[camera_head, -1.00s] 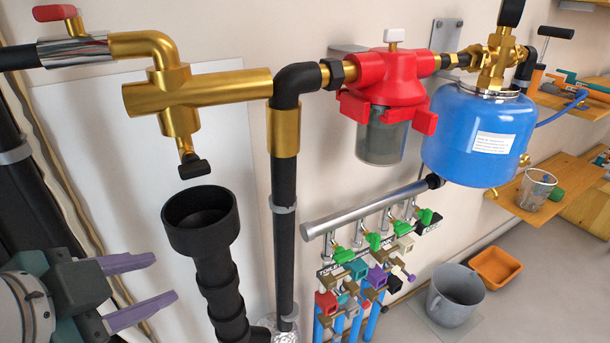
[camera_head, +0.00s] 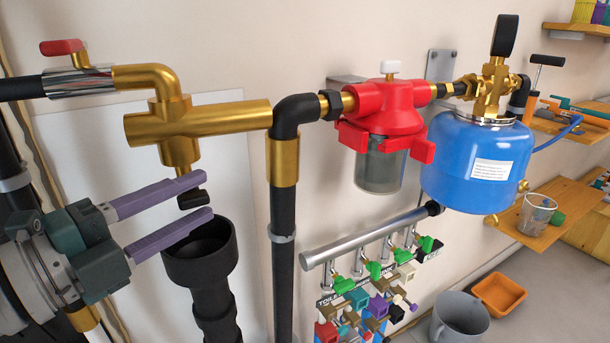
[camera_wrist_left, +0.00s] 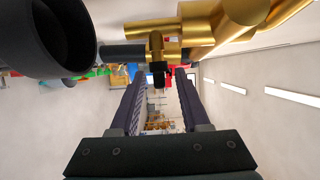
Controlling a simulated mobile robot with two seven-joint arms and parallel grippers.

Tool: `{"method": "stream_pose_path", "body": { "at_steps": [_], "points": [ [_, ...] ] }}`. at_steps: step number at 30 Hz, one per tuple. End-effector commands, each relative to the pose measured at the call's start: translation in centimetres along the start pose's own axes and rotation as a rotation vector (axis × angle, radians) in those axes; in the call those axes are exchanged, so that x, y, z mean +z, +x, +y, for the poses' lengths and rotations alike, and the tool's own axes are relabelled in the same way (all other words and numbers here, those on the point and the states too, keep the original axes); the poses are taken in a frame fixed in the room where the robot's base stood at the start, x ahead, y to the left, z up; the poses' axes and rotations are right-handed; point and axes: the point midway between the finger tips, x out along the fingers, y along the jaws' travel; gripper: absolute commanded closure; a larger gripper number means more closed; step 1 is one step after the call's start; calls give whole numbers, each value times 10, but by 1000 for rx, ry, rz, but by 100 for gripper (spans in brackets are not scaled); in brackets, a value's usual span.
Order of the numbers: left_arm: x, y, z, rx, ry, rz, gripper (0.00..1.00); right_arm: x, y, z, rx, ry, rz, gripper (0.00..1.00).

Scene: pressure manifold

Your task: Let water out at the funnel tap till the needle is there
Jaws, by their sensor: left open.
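The funnel tap has a small black handle (camera_head: 193,199) under the brass fitting (camera_head: 178,140). The black funnel (camera_head: 200,280) opens upward just below it. My left gripper (camera_head: 203,197) is open, with its purple fingers above and below the handle in the head view. In the left wrist view the dark handle (camera_wrist_left: 158,76) shows between the spread fingers, near their tips; I cannot tell whether they touch it. The black gauge (camera_head: 505,35) above the blue tank (camera_head: 472,155) is seen edge-on, so its needle is hidden. No water is seen at the tap. My right gripper is out of view.
A red-handled valve (camera_head: 62,48) is at upper left. A black vertical pipe (camera_head: 284,230) stands right of the funnel. A red filter (camera_head: 385,110) and a manifold bar (camera_head: 365,238) with green handles are further right. The funnel rim (camera_head: 170,255) lies close under my lower finger.

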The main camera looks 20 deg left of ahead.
Motion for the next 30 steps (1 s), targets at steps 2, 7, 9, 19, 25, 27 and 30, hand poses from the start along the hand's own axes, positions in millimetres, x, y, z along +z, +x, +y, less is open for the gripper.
{"method": "stream_pose_path", "body": {
  "at_steps": [2,7,9,19,25,27,30],
  "points": [
    [0,14,-1,-3,0,0,54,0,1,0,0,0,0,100],
    [0,34,0,0,-2,-1,54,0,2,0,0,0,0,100],
    [0,38,0,0,-2,-1,54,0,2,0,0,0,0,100],
    [0,42,0,2,-3,-1,54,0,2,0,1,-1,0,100],
    [0,41,0,1,-3,-1,75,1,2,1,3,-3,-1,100],
    [0,41,0,1,-3,-1,83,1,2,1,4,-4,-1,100],
    [0,41,0,2,-3,-1,94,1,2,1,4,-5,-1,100]
  ]
}}
